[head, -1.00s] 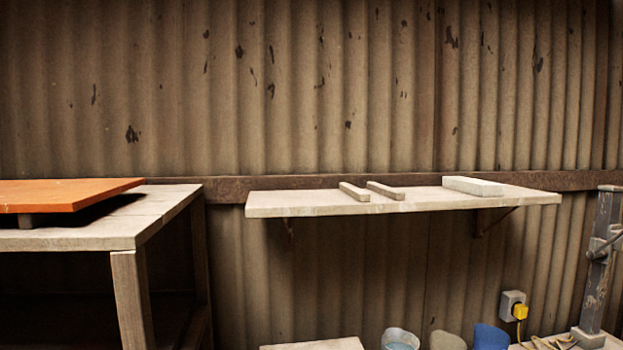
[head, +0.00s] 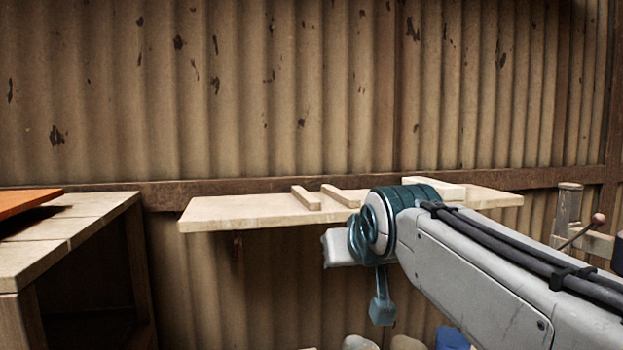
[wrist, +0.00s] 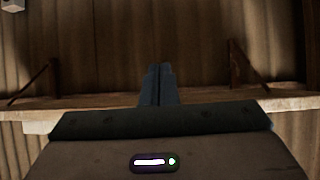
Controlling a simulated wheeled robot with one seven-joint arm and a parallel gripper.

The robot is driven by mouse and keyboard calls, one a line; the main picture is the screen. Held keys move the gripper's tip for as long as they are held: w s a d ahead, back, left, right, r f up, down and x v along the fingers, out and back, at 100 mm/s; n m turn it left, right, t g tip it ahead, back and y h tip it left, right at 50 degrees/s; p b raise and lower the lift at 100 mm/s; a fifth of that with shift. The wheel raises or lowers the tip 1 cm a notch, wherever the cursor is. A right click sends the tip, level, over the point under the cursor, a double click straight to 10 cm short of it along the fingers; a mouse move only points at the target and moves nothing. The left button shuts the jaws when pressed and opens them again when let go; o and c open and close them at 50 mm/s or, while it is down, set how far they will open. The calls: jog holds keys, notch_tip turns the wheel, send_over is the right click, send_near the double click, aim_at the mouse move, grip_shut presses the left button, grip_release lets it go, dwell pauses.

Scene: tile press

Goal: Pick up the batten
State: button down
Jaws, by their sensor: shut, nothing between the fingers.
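Two short, narrow wooden battens lie apart on the wall shelf (head: 240,212) in the head view: a left batten (head: 306,197) and a right batten (head: 341,196). Neither is recognisable in the wrist view. My gripper (wrist: 158,70) shows in the wrist view with its dark fingers shut together and nothing between them. The shelf (wrist: 215,105) crosses behind the fingers there, with its brackets in view.
A larger pale block (head: 432,188) lies farther right on the shelf, partly behind my arm. A wooden table (head: 85,215) with an orange board (head: 25,201) stands at left. The corrugated wall (head: 250,90) is behind. The shelf's left end is clear.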

jog(key=t+y, duration=0.1)
jog(key=t, duration=0.1)
send_near(305, 193)
jog(key=s+d, duration=0.2)
jog(key=s, duration=0.3)
jog(key=shift+n, duration=0.4)
jog(key=w+a+p, duration=0.1)
jog(key=w, duration=0.3)
jog(key=w+a+p, duration=0.1)
jog(key=w+p, duration=0.1)
jog(key=w, duration=0.2)
jog(key=w+a+p, duration=0.1)
jog(key=w+p, duration=0.1)
jog(key=w, duration=0.1)
jog(key=shift+w+a+f, duration=0.2)
jog(key=shift+w+a, duration=0.1)
jog(key=shift+w, duration=0.1)
jog(key=shift+f+p, duration=0.3)
jog(key=shift+f, duration=0.05)
jog(key=shift+s+f+b, duration=0.1)
jog(key=shift+f+b, duration=0.5)
jog(key=shift+f, duration=0.05)
jog(key=shift+f, duration=0.1)
